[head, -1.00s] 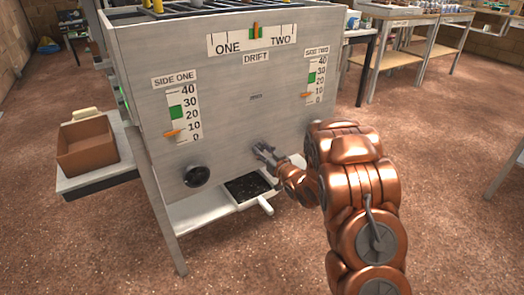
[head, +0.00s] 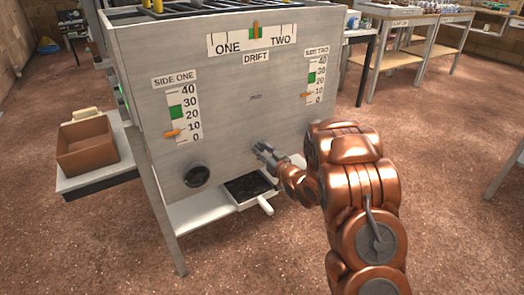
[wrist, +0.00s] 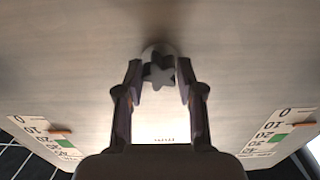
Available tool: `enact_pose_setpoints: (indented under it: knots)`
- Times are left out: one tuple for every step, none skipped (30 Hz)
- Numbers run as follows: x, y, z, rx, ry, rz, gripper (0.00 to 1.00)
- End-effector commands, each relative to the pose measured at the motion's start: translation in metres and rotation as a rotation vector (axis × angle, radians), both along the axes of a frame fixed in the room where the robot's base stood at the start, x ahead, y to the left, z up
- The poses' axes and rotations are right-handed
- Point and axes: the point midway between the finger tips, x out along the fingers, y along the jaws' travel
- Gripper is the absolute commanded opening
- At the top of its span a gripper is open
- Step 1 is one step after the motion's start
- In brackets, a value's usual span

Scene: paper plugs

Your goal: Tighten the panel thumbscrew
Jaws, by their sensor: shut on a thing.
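The panel thumbscrew (wrist: 159,72) is a grey, star-shaped knob on the panel's lower front, seen in the wrist view. My gripper (wrist: 158,82) is shut on it, with one finger on each side of the star. In the head view my gripper (head: 260,150) reaches the grey metal panel (head: 225,125) from the lower right. The thumbscrew cannot be made out there, behind the fingers.
A dark round knob (head: 196,174) sits on the panel's lower left. A black tray with a white handle (head: 265,206) lies below my gripper. A cardboard box (head: 88,147) stands on a side shelf at left. Scales with orange pointers mark the panel.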

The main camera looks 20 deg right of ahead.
Motion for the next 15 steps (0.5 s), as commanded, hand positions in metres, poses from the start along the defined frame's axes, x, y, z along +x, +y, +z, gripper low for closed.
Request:
enact_pose_setpoints:
  knots:
    - [-0.0001, 0.0005, 0.0001, 0.002, 0.001, 0.001, 0.0]
    - [-0.0001, 0.0005, 0.0002, 0.004, 0.002, 0.001, 0.0]
    - [-0.0001, 0.0005, 0.0005, 0.007, 0.003, 0.001, 0.0]
    - [-0.0001, 0.0005, 0.0006, 0.01, 0.003, 0.001, 0.0]
    - [-0.0001, 0.0004, 0.0008, 0.014, 0.004, 0.001, 0.0]
    - [-0.0001, 0.0004, 0.0008, 0.019, 0.005, 0.001, 0.0]
    - [0.0, 0.0004, 0.0008, 0.023, 0.006, 0.001, 0.0]
    - [0.0, 0.0004, 0.0007, 0.027, 0.007, 0.001, 0.0]
    - [0.0, 0.0003, 0.0007, 0.032, 0.008, 0.001, 0.0]
    - [-0.0001, 0.0003, 0.0006, 0.036, 0.009, 0.001, 0.0]
    - [-0.0001, 0.0003, 0.0005, 0.039, 0.01, 0.0, 0.0]
    - [-0.0001, 0.0004, 0.0004, 0.044, 0.011, 0.001, 0.0]
    - [-0.0001, 0.0004, 0.0003, 0.047, 0.013, 0.001, 0.0]
    - [-0.0001, 0.0004, 0.0003, 0.051, 0.014, 0.001, 0.0]
    - [-0.0001, 0.0005, 0.0001, 0.056, 0.015, 0.001, 0.0]
